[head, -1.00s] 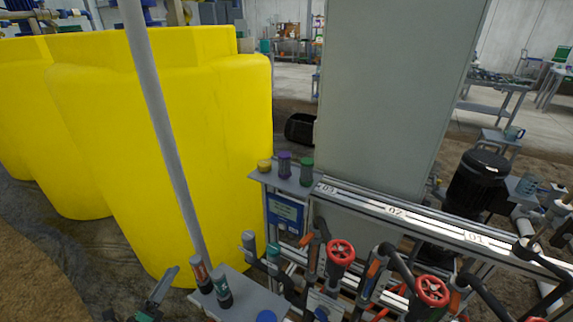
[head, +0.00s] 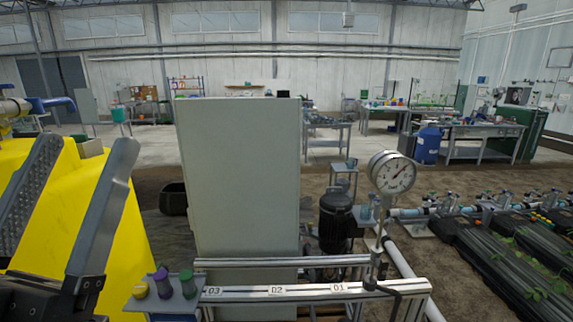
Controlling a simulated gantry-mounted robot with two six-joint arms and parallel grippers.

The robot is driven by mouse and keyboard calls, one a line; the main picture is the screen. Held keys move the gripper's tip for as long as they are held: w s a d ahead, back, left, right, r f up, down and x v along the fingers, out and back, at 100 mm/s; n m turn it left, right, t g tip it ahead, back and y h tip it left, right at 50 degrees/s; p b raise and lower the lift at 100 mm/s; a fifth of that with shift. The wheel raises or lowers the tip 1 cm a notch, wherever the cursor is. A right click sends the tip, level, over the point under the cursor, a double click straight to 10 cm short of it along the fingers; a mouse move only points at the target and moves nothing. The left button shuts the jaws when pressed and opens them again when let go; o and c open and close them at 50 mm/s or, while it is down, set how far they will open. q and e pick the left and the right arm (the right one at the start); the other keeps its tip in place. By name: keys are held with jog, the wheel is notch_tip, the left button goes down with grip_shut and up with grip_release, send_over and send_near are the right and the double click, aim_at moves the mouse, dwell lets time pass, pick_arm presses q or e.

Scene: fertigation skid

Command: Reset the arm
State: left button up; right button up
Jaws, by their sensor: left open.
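My left gripper (head: 84,148) is large in the near left of the head view. Its two grey fingers point up and stand well apart, with nothing held between them. It is in front of the yellow tank (head: 120,225), which it partly hides. I cannot tell how far the fingers are from the tank. My right gripper and arm are not in view.
A tall grey cabinet (head: 240,180) stands at centre. Below it is a rail (head: 310,291) marked 03, 02, 01. A small shelf (head: 178,298) holds yellow, purple and green capped bottles.

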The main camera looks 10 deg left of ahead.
pick_arm(q)
notch_tip(320, 180, up, 39)
jog(key=s+d+h+p, duration=0.1)
jog(key=d+h+p, duration=0.1)
jog(key=p, duration=3.5)
jog(key=shift+d+m+h, duration=0.3)
jog(key=shift+h, duration=0.2)
